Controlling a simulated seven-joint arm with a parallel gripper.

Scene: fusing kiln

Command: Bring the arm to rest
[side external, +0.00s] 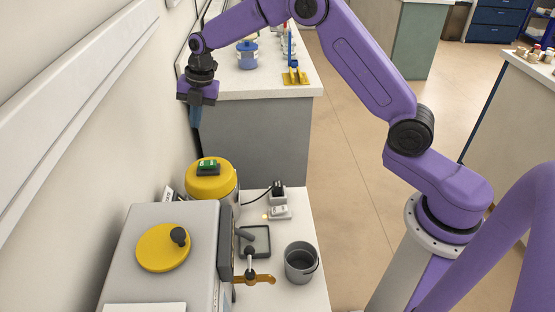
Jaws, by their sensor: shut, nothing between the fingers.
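My gripper (195,117) hangs from my purple arm at the upper left, close to the wall, with its fingers pointing down. It is shut and holds nothing. It is above the yellow round container (213,186) with a green and black item (208,167) on its lid, and appears clear of it. The fingertips are small in this view.
A grey kiln-like box (160,212) with a yellow disc (163,248) stands at the lower left. A dark bucket (301,262), a black tray (254,241) and a socket with a plug (279,205) lie beside it. Another bench (258,90) stands behind.

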